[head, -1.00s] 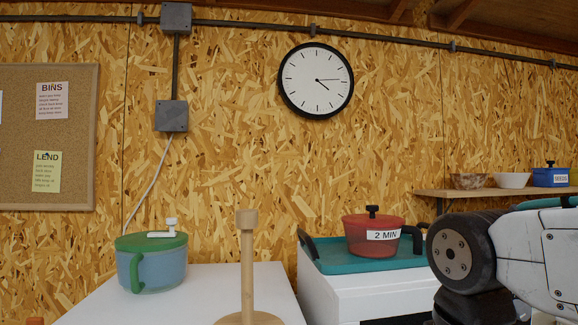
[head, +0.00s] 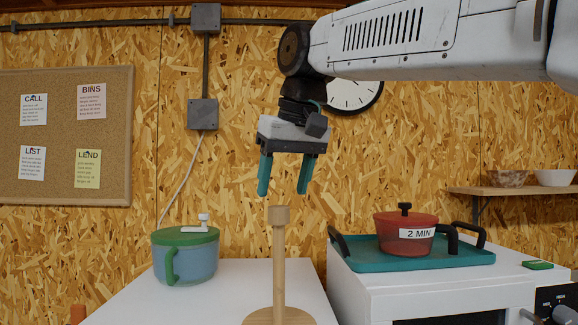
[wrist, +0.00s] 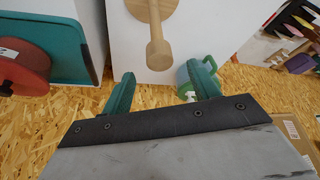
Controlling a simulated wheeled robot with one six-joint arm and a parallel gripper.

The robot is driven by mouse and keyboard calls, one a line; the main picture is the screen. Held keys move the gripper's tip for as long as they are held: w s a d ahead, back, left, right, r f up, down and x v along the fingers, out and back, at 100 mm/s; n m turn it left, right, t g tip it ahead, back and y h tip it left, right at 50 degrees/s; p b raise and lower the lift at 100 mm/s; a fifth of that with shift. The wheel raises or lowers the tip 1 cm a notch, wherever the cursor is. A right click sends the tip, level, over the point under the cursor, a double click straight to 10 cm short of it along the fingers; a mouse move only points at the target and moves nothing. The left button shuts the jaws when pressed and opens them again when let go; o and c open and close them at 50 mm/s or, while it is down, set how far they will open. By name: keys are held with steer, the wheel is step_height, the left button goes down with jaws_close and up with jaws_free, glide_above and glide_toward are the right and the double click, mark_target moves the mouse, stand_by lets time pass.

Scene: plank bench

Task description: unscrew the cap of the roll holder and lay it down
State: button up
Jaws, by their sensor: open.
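The roll holder (head: 279,268) is a pale wooden post on a round base, upright on a white surface. Its cap (head: 279,215) is a wider wooden cylinder on top of the post. My gripper (head: 284,193) is open and empty, fingers pointing down, just above the cap and apart from it. In the wrist view the roll holder (wrist: 154,22) shows beyond my teal fingertips (wrist: 162,82), with the cap (wrist: 159,55) nearest. No roll is on the post.
A blue pot with a green lid (head: 190,262) stands to the left. A red pot (head: 404,236) marked "2 MIN" sits on a teal tray (head: 360,262) to the right. The white surface (head: 240,280) around the base is mostly clear.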

mark_target(280, 207)
steer(key=shift+x, duration=2.25)
steer(key=c, duration=1.1)
steer(key=shift+n+y, duration=0.5)
steer(key=shift+n, duration=0.9)
steer(key=shift+c, duration=0.2)
steer(key=shift+g, duration=0.3)
steer(key=shift+w+d+n+g+y, duration=0.1)
steer(key=shift+n+g+y, duration=0.3)
steer(key=shift+n, duration=1)
